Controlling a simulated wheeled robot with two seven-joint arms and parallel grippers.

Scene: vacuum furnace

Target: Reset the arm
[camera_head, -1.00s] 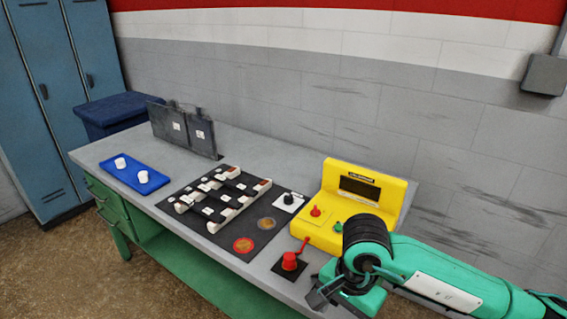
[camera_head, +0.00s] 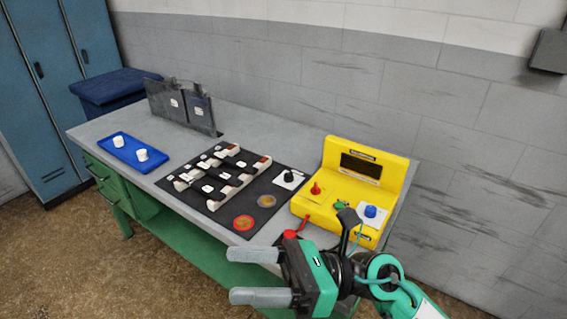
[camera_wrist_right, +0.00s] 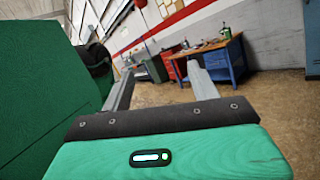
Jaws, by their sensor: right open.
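My right arm comes in from the lower right in the head view. Its right gripper (camera_head: 258,276) is in front of the workbench's front edge, with two grey fingers spread apart and pointing left. Nothing is between the fingers. The right wrist view also shows the open, empty right gripper (camera_wrist_right: 165,88), facing across the room. My left gripper is not in view.
The grey workbench (camera_head: 250,130) holds a yellow control box (camera_head: 345,150), a dark board with white blocks (camera_head: 222,180), a red knob (camera_head: 290,235) partly behind my gripper, and a blue tray (camera_head: 118,153) with two white cups. Blue lockers (camera_head: 40,90) stand left.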

